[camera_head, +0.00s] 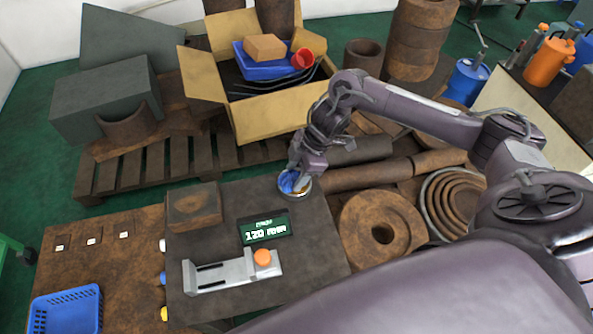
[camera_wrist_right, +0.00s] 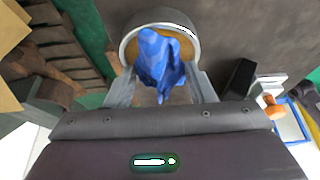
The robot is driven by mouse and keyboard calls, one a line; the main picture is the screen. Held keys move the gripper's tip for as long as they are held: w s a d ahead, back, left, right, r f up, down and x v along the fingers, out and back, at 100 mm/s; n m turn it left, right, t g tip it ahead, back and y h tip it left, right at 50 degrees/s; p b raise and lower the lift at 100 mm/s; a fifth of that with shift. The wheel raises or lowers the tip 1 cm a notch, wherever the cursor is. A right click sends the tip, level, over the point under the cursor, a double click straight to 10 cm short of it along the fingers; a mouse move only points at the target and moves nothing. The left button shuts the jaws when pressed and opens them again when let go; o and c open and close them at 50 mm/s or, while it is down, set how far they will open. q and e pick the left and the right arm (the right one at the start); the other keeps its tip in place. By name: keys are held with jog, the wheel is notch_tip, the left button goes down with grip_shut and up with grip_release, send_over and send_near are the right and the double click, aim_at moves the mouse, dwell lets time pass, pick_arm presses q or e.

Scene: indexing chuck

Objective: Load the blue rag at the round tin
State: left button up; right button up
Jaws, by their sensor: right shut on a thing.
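The blue rag (camera_head: 289,181) is at the round tin (camera_head: 303,194) near the far right corner of the dark table. My right gripper (camera_head: 301,178) is right above the tin, shut on the rag. In the right wrist view the crumpled rag (camera_wrist_right: 160,62) sits between the fingers of my right gripper (camera_wrist_right: 160,85), in front of the tin's opening. The tin (camera_wrist_right: 130,38) shows there as a pale metal rim with a tan inside. I cannot tell whether the rag touches the tin's bottom. My left gripper is not in view.
A grey slide fixture (camera_head: 232,270) with an orange knob and a display (camera_head: 264,228) reading 120 stand on the dark table. A brown block (camera_head: 194,207) is left of the tin. A blue basket (camera_head: 67,311) is at lower left. A cardboard box (camera_head: 270,122) stands behind.

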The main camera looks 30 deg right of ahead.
aim_at(288, 173)
jog(key=shift+f, duration=0.35)
jog(key=shift+s+f, duration=0.1)
dwell(1.7)
notch_tip(288, 173, up, 7)
jog(key=p, duration=0.7)
jog(key=shift+p, duration=0.3)
dwell(0.5)
